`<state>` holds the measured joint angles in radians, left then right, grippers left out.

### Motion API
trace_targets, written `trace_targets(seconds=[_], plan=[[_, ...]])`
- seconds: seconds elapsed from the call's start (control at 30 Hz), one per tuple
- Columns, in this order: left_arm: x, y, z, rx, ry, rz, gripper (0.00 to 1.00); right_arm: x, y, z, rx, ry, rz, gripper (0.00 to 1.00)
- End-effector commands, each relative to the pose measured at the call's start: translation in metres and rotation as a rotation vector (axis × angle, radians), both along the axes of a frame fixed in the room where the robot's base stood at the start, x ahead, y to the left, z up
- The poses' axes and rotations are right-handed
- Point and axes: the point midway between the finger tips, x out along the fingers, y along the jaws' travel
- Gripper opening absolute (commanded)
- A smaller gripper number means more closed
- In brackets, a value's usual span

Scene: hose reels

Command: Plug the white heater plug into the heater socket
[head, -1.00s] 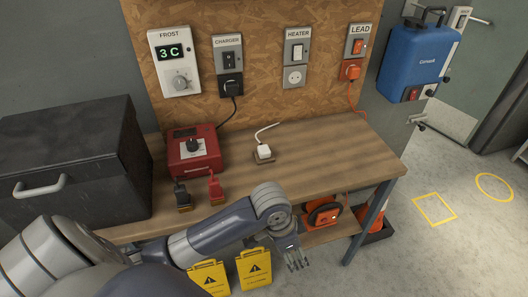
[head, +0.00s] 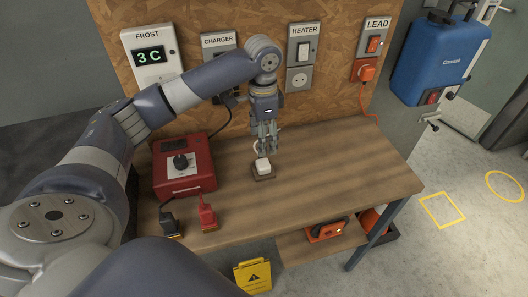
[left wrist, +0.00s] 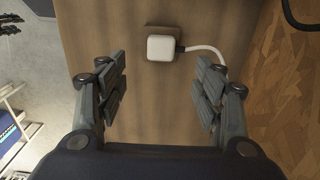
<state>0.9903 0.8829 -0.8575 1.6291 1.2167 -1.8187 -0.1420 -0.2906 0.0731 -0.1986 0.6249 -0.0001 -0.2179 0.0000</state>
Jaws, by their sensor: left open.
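The white heater plug (head: 263,165) sits on a small brown block on the wooden bench, below the board. In the left wrist view the white plug (left wrist: 161,48) lies ahead of and between the finger lines, with its white cable leading off to the right. My left gripper (head: 266,150) points down just above and behind the plug. In the wrist view its fingers (left wrist: 160,88) are spread wide with nothing between them. The heater socket (head: 299,79) is a round empty outlet on the board under the HEATER switch (head: 304,49). My right gripper is not in view.
A red charger box (head: 184,165) with black (head: 168,220) and red (head: 207,213) clamps stands left of the plug. An orange plug (head: 366,73) sits under the LEAD switch. The bench (head: 340,175) is clear to the right of the plug.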

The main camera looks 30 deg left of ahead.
Motion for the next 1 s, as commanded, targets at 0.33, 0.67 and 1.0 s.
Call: trace_targets(seconds=[0.33,0.67,1.0], plan=[[0.001,0.004,0.005,0.0,0.003,0.007,0.62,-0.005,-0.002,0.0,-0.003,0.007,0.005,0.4],[0.0,0.004,-0.03,0.0,0.006,0.007,0.62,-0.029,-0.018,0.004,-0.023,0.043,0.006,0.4],[0.001,0.003,-0.052,-0.001,0.002,0.006,0.62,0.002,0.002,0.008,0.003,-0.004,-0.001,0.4]])
